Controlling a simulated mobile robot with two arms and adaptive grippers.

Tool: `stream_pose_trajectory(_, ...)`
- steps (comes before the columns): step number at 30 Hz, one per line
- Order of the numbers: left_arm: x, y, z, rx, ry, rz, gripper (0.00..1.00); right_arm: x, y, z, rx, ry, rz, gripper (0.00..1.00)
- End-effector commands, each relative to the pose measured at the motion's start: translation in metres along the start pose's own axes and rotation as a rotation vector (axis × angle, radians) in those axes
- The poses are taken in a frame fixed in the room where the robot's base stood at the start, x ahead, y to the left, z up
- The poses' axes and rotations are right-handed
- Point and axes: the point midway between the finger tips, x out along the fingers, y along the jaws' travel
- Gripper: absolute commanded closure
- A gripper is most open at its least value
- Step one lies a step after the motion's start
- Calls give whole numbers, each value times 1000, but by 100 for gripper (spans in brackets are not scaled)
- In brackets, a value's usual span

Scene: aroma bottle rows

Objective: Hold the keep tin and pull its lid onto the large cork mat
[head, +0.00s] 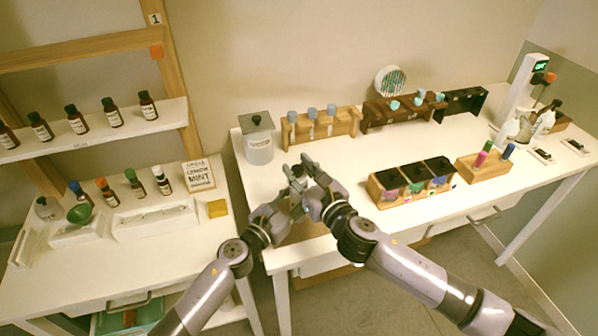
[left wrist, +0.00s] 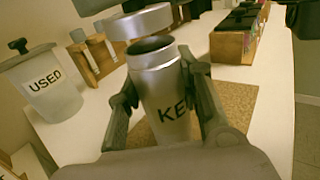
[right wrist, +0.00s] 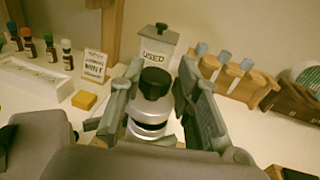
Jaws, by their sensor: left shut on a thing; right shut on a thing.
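The silver keep tin (left wrist: 165,90), lettered "KE" with the rest hidden by a finger, is upright between the fingers of my left gripper (head: 288,204), which is shut on it. Its dark mouth shows open in the left wrist view. The silver lid (left wrist: 140,22) is just above the mouth, apart from it. My right gripper (head: 303,172) is shut on the lid, whose black knob (right wrist: 155,82) shows between its fingers. The large cork mat (left wrist: 236,98) lies on the table behind and right of the tin in the left wrist view; in the head view my grippers mostly hide it.
A "USED" canister (head: 259,140) stands at the table's back left. Wooden racks (head: 345,122) with vials line the back. A box with dark compartments (head: 377,190) stands right of my grippers. A yellow block (head: 217,208) lies on the left table, across a gap.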

Motion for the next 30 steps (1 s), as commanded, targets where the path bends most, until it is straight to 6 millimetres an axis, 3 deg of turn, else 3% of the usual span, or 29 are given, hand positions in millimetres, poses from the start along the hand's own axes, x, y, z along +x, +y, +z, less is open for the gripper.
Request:
stream_pose_trajectory(7,-1,0,-2,0,3,1,100,0,-1,0,-1,1,-2,100)
stream_pose_trajectory(17,-1,1,-2,1,2,2,100,-2,-2,36,-4,-1,-2,100)
stream_pose_trajectory(25,0,1,-1,1,2,2,100,-3,-2,39,-1,3,-4,100)
stream_pose_trajectory(26,0,1,-1,1,2,2,66,-3,-2,39,-1,2,-4,100)
stream_pose_trajectory(30,0,1,-1,1,1,2,57,-3,-2,39,-1,2,-4,100)
